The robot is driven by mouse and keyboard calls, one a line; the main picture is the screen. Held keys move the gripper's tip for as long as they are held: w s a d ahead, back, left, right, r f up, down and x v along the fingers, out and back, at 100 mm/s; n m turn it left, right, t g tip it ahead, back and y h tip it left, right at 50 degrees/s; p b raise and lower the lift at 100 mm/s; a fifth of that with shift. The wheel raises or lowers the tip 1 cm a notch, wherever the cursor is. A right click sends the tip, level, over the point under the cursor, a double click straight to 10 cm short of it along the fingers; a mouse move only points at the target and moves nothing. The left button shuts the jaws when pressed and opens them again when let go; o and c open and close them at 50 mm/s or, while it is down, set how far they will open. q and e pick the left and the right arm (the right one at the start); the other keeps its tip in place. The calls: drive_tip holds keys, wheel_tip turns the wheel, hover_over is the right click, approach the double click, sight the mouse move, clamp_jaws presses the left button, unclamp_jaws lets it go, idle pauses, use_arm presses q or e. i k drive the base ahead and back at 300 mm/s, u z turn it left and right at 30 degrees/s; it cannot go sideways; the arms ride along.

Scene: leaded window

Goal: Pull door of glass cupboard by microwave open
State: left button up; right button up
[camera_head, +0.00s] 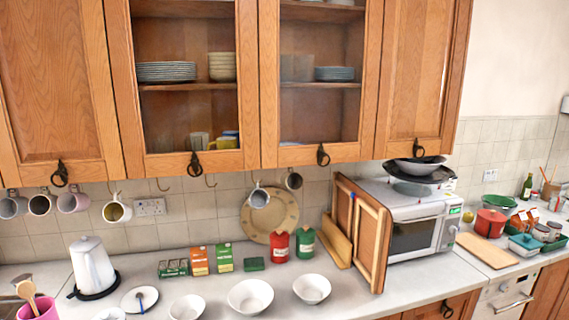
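The wall cupboard has two glass-fronted doors. The right glass door (320,158), the one nearer the microwave, looks shut and has a dark ring handle (322,154) at its bottom middle. The left glass door (249,80) also looks shut, with a similar ring handle (194,165). Plates and bowls show through the glass. The white microwave (414,235) stands on the counter, below and to the right of the glass doors. Neither of my grippers is in view.
Solid wooden doors (419,70) flank the glass ones. Mugs (260,197) hang from hooks under the cupboard. Wooden boards or frames (370,240) stand upright beside the microwave. Bowls (250,296), boxes and a kettle (92,265) occupy the counter. The space before the glass doors looks clear.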

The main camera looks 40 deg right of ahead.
sight(273, 155)
drive_tip(key=z, duration=0.05)
drive_tip(key=i, duration=0.7)
drive_tip(key=z, duration=0.95)
drive_tip(key=i, duration=0.6)
drive_tip(key=z, duration=0.65)
